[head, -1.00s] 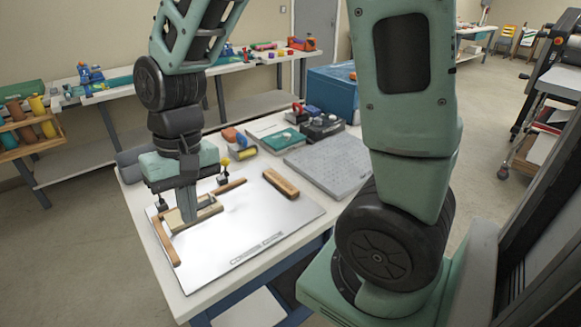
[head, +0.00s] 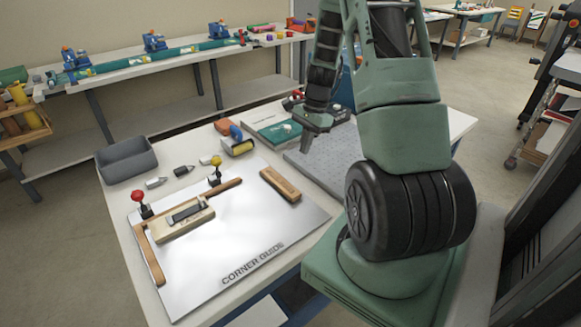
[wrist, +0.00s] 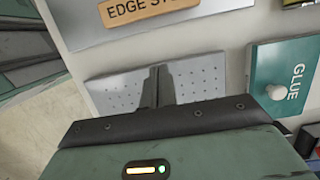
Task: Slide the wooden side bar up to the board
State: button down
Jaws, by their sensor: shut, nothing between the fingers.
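The wooden side bar (head: 152,262) lies along the left edge of the white corner guide plate (head: 232,236). The board (head: 181,222), a pale wooden block with a dark grey inset on top, lies just right of the side bar's back part. The two look very close; I cannot tell whether they touch. A back bar (head: 228,187) runs behind the board. My gripper (head: 305,147) is away to the right, above the grey perforated slab. In the wrist view my gripper (wrist: 157,72) has its fingers together over that slab, with nothing between them.
A wooden edge stop (head: 280,184) lies on the plate's right. A grey bin (head: 127,160) stands at the back left. The plate's front half is clear.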

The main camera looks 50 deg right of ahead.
jog(key=p+x, duration=0.1)
jog(key=x, duration=0.4)
jog(key=shift+a+f, duration=0.15)
jog(key=shift+f, duration=0.15)
jog(key=a, duration=0.1)
jog(key=a+p, duration=0.1)
jog(key=a, duration=0.1)
jog(key=shift+w+f, duration=0.3)
jog(key=shift+w, duration=0.1)
jog(key=shift+w+a+f, duration=0.15)
jog(key=shift+a, duration=0.4)
jog(key=shift+a, duration=0.1)
jog(key=w+a, duration=0.1)
jog(key=a, duration=0.5)
jog(key=w+a, duration=0.2)
jog(key=a, duration=0.4)
jog(key=w+a, duration=0.1)
jog(key=a, duration=0.6)
jog(key=shift+w+p, duration=0.3)
jog(key=shift+p, duration=0.05)
jog(key=shift+a, duration=0.15)
